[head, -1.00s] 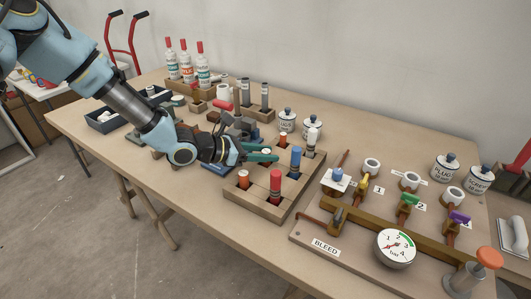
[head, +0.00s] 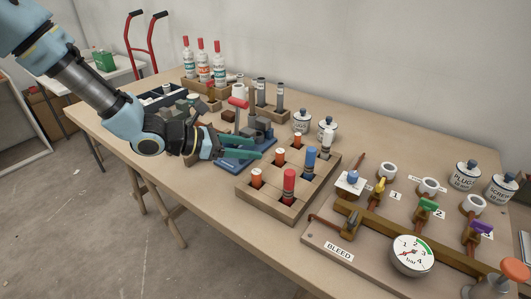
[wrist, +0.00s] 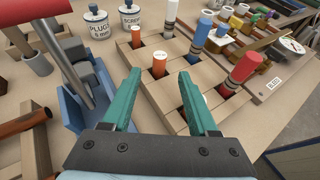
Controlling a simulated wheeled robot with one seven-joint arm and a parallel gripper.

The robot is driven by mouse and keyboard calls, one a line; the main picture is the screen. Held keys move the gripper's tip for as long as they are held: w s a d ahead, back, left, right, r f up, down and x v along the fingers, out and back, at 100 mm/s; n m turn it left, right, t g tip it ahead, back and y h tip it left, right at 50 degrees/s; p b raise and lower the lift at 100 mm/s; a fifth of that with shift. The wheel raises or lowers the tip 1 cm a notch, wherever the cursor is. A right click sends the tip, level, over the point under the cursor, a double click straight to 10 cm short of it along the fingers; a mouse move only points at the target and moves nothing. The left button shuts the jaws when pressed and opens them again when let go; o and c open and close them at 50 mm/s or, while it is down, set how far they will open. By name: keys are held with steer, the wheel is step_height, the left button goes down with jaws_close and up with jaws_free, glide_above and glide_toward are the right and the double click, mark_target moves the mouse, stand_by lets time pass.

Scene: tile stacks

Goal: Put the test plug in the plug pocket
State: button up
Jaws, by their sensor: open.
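Short orange plugs with pale tops stand in a wooden block (head: 268,207) with square pockets. The one I take for the test plug (head: 281,157) sits upright in a middle pocket; in the wrist view its pale top (wrist: 160,57) carries small, unreadable dark marks. I cannot tell from any label which pocket is the plug pocket. My gripper (head: 257,148) has green fingers, spread apart and empty, left of that plug and not touching it. In the wrist view the plug shows beyond and between the fingertips (wrist: 159,78). Another orange plug (head: 256,175) is partly hidden by the right finger there.
The block also holds a red cylinder (head: 289,184), a blue one (head: 310,158) and a white one (head: 327,142). A blue stand with a red handle (head: 238,102) is close behind my gripper. The gauge board (head: 330,237) lies right, lidded jars (head: 466,176) behind.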

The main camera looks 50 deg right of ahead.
steer(key=shift+v, duration=1.25)
steer(key=w+a+m+t+y, duration=0.2)
steer(key=w+a+m, duration=0.15)
steer(key=a, duration=0.55)
steer(key=w+a+m+t+y, duration=0.15)
steer(key=w+a, duration=0.25)
steer(key=a, duration=0.5)
steer(key=w+a+m+t+y, duration=0.1)
steer(key=w+a+m+y, duration=0.25)
steer(key=a, duration=0.55)
steer(key=w+a+r+m+t+y, duration=0.2)
steer(key=a, duration=0.8)
steer(key=w+a+r+m+t+y, duration=0.2)
steer(key=a, duration=0.9)
steer(key=shift+w+r, duration=0.2)
steer(key=shift+r, duration=0.05)
steer(key=shift+o, duration=0.3)
steer(key=shift+a, duration=0.1)
